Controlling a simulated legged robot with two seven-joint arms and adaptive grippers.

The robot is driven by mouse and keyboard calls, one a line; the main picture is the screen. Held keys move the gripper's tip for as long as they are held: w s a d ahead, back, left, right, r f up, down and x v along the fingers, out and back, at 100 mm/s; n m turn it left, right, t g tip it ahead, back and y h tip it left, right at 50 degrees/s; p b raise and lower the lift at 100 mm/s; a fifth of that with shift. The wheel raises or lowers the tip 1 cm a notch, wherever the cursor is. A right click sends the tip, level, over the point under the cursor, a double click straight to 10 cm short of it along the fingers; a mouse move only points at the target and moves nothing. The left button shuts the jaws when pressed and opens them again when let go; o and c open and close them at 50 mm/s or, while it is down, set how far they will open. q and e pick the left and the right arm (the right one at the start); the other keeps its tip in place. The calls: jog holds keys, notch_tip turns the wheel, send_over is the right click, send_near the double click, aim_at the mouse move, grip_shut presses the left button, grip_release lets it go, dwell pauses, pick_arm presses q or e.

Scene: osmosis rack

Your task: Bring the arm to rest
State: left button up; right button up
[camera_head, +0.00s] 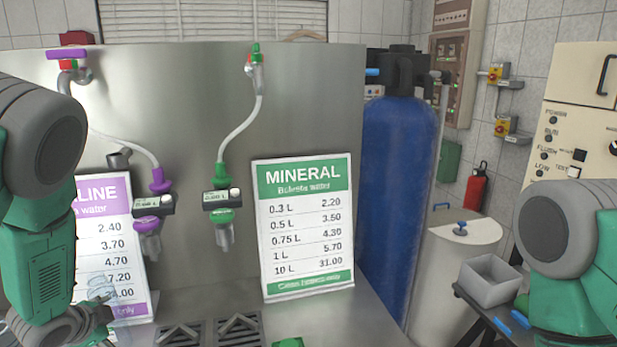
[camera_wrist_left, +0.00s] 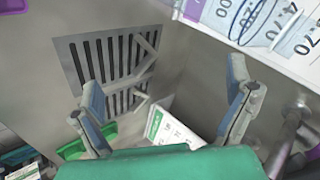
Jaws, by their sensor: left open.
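My left arm (camera_head: 40,220) comes in at the left edge of the head view, in front of the purple price sign. Its wrist runs down to the bottom left, where the gripper itself is hard to make out. In the left wrist view my left gripper (camera_wrist_left: 165,105) is open, with two grey-blue fingers spread apart and nothing between them. A drain grate lies beyond the fingers. My right arm (camera_head: 570,240) shows at the right edge of the head view; its gripper is out of view.
A steel panel holds the purple-handled tap (camera_head: 150,205) and green-handled tap (camera_head: 222,200) over drain grates (camera_head: 240,330). A MINERAL price sign (camera_head: 305,228) stands beside them. The purple sign (camera_head: 110,240) is close to my left arm. A blue tank (camera_head: 397,190) and grey bin (camera_head: 490,281) are right.

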pick_arm(q)
jog(key=s+d+f+n+g, duration=0.1)
jog(key=s+d+f, duration=0.1)
jog(key=s, duration=0.3)
jog(key=s+d+f+n+g, duration=0.1)
jog(key=s+d+f+n, duration=0.1)
jog(key=s+f, duration=0.3)
jog(key=s+d+f+n+g, duration=0.1)
jog(key=s+d+f+n, duration=0.1)
jog(key=s, duration=0.4)
jog(key=shift+d+f+g, duration=0.15)
jog(key=shift+d+f, duration=0.15)
jog(key=shift+f, duration=0.2)
jog(key=shift+d+f+g, duration=0.15)
jog(key=shift+d+f, duration=0.15)
jog(key=shift+f, duration=0.2)
jog(key=s+d+f+n+g+h, duration=0.1)
jog(key=s+d+n+g, duration=0.2)
jog(key=s, duration=0.7)
jog(key=s+d+f+n+g, duration=0.25)
jog(key=s+d, duration=0.25)
jog(key=s, duration=0.5)
notch_tip(320, 180, down, 14)
jog(key=w+t+b, duration=0.1)
jog(key=w+b, duration=0.1)
jog(key=b, duration=1.3)
jog(key=shift+w+d+m+t, duration=0.35)
jog(key=shift+w+d+m, duration=0.05)
jog(key=shift+m, duration=0.05)
